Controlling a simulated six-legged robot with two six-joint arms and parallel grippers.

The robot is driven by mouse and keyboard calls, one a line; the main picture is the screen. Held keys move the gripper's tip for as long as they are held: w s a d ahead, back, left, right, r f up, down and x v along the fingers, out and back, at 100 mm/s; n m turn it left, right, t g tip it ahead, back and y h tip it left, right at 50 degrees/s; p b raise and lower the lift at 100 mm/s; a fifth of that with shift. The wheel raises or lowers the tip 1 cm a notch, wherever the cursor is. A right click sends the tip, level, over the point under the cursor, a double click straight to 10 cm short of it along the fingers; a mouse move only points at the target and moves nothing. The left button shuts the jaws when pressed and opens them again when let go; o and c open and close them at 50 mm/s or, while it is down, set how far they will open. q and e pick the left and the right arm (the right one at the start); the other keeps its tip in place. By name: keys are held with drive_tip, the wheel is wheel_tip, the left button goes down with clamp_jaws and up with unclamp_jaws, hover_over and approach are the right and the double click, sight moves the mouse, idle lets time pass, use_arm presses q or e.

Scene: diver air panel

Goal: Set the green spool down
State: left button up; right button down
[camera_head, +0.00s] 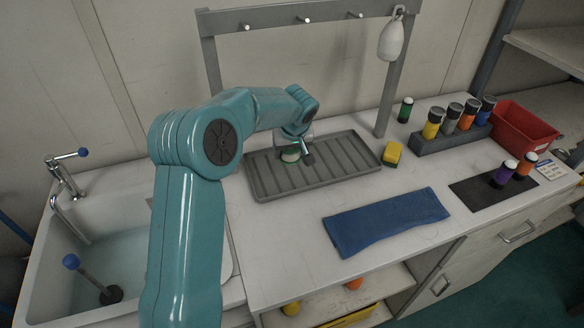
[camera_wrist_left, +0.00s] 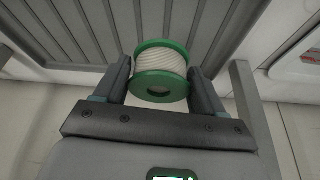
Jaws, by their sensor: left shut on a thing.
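The green spool (camera_wrist_left: 160,70) has green flanges and is wound with white cord. My left gripper (camera_wrist_left: 161,80) is shut on it, with one finger on each side. In the head view, the left gripper (camera_head: 300,153) is over the back left part of the grey ribbed tray (camera_head: 262,188). I cannot tell whether the spool touches the tray. My right gripper is not in view.
A sink (camera_head: 62,262) lies left of the tray. A yellow sponge (camera_head: 392,153) and blue towel (camera_head: 385,220) lie to the right. Beyond are a rack (camera_head: 450,139) of several coloured cylinders, a red bin (camera_head: 522,133) and a dark mat (camera_head: 482,190) with two cylinders. A peg rail stands behind.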

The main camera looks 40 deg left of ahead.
sight(290, 174)
use_arm(q)
wheel_tip(290, 174, down, 3)
drive_tip(key=shift+f, duration=0.15)
wheel_tip(290, 174, down, 4)
drive_tip(key=shift+r, duration=0.25)
drive_tip(key=shift+w+f, duration=0.1)
drive_tip(key=shift+f, duration=0.2)
drive_tip(key=o, duration=1.1)
drive_tip(key=shift+f, duration=0.15)
drive_tip(key=shift+c, duration=0.2)
